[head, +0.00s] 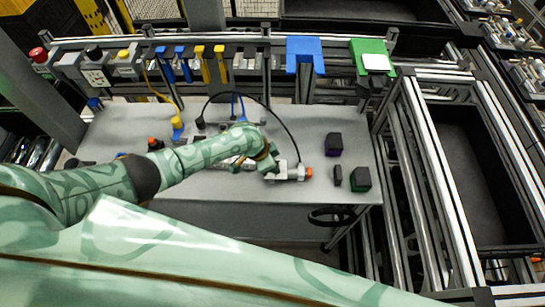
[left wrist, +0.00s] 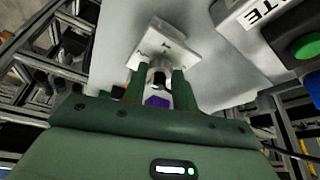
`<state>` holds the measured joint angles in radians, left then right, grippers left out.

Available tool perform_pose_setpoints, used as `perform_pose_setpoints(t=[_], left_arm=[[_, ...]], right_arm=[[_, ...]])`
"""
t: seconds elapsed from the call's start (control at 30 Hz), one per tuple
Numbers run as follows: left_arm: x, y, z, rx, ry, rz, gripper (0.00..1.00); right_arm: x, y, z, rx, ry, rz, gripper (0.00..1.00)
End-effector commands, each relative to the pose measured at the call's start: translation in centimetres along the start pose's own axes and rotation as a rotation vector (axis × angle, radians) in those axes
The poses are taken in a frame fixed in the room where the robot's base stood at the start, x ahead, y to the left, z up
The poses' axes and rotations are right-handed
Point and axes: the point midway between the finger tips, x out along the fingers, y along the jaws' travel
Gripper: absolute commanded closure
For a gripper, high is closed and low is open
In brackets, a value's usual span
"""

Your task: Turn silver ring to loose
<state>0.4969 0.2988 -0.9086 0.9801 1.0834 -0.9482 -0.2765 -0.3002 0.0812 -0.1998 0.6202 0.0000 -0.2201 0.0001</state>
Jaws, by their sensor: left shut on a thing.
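In the left wrist view the two green fingers of my left gripper (left wrist: 158,88) are closed around a small grey-silver piece with a dark centre (left wrist: 158,76), which looks like the silver ring. It sits in front of a white plate (left wrist: 172,45) with small dark marks. In the head view my left gripper (head: 268,163) is at a pale fixture (head: 288,173) with an orange end, on the grey table. The gripper and wrist hide most of the ring there, and I cannot tell which way it is turned. My right gripper is not in view.
Dark blocks (head: 360,180) stand at the right of the table (head: 230,190). A black cable (head: 285,125) arcs behind my left wrist. Blue (head: 305,48) and green (head: 372,50) holders stand along the back rail. A box with a green button (left wrist: 308,46) shows at the wrist view's right.

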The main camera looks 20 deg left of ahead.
Motion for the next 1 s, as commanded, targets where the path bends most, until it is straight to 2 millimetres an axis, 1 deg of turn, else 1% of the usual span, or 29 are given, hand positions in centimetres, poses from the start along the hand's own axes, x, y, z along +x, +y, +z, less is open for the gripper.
perform_pose_setpoints(t=[0.03, 0.1, 0.33, 0.53, 0.97, 1.0], left_arm=[[-0.4, 0.0, -0.2, -0.028, 0.001, -0.012, 0.95], [-0.4, 0.0, -0.2, -0.068, 0.002, -0.029, 0.95], [-0.2, 0.1, -0.2, -0.161, 0.003, -0.067, 0.95], [-0.1, 0.1, -0.1, -0.197, 0.002, -0.082, 0.95], [-0.1, 0.1, -0.1, -0.202, 0.003, -0.086, 0.95], [-0.1, 0.1, -0.1, -0.202, 0.003, -0.086, 0.64]], right_arm=[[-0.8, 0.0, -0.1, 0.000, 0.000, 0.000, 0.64], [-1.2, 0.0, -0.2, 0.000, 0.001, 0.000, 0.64], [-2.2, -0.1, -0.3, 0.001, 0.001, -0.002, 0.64], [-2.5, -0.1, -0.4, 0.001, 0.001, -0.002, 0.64], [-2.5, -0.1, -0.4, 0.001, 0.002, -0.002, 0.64], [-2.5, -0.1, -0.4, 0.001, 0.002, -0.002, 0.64]])
